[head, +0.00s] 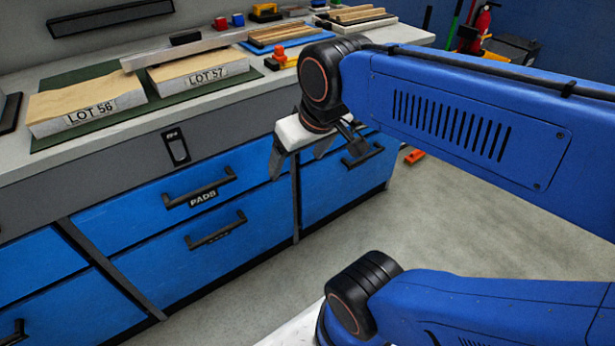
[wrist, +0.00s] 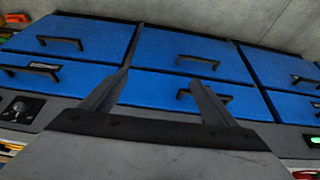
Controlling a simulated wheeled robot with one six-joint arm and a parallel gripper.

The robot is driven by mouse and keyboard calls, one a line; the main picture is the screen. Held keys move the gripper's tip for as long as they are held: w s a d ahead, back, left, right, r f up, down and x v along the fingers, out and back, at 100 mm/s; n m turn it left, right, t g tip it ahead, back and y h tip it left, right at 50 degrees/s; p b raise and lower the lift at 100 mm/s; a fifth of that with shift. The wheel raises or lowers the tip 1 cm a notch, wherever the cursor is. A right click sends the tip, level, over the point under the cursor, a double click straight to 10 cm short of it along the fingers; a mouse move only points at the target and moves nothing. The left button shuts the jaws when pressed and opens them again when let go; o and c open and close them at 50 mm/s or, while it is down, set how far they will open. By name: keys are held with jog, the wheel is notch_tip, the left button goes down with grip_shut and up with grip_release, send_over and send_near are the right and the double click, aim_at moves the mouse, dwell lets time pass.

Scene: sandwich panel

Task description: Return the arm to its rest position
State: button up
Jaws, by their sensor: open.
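My gripper (head: 297,160) hangs off the end of my blue arm in front of the blue drawers in the head view. Its two dark fingers are spread apart with nothing between them. In the wrist view my gripper (wrist: 160,92) is also open and empty, with the drawer fronts beyond it. No contact between the fingers and a drawer or handle shows.
A drawer labelled PADS (head: 203,198) is shut under the workbench (head: 20,165). The grey floor (head: 440,215) is mostly clear.

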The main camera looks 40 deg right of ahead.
jog(key=s+f, duration=0.1)
jog(key=f, duration=0.1)
jog(key=s+f, duration=0.1)
jog(key=s, duration=0.1)
jog(key=shift+d+f, duration=0.1)
jog(key=shift+f, duration=0.25)
dwell(0.8)
